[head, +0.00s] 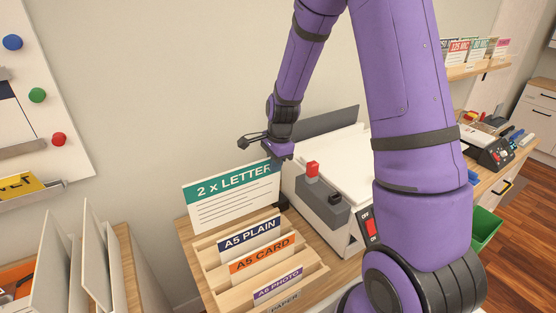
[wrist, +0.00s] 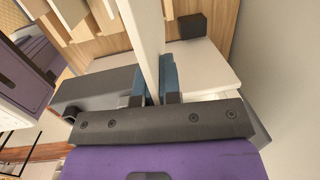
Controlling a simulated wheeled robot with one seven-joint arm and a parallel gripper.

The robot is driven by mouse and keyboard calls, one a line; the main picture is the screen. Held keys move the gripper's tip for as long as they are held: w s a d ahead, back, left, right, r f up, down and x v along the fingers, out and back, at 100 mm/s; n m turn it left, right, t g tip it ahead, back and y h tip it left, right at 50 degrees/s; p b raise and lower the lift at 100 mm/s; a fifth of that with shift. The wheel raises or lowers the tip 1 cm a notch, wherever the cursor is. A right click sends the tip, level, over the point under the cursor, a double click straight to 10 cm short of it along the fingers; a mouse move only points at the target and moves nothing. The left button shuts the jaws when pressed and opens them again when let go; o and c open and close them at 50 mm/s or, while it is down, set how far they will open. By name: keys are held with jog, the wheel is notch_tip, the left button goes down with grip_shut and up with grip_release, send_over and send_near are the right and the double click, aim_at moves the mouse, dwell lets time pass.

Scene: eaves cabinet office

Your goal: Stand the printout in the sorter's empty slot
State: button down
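The printout (head: 233,194), a white sheet with a teal "2 x LETTER" band, stands upright at the back of the wooden sorter (head: 205,242). My gripper (head: 277,164) is at its upper right edge. In the wrist view the printout (wrist: 145,35) shows edge-on between the blue fingertips of my gripper (wrist: 153,88), which are shut on it. Labelled cards A5 PLAIN (head: 249,235), A5 CARD (head: 262,255) and A5 PHOTO (head: 278,285) stand in the sorter. The printout's lower edge is hidden behind the sorter's rear part, so I cannot tell whether it is in a slot.
A white and grey machine (head: 335,170) with a red knob stands close right of the sorter. White upright holders (head: 57,255) are at the lower left. A board with magnets (head: 45,100) hangs on the wall. A green bin (head: 484,228) is below at right.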

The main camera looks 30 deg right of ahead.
aim_at(277, 178)
jog(key=shift+f, duration=5.55)
jog(key=c, duration=0.9)
grip_release()
jog(key=shift+s+d+r, duration=0.15)
jog(key=shift+r, duration=1.35)
jog(key=shift+s+d+r, duration=0.15)
jog(key=shift+r, duration=1.3)
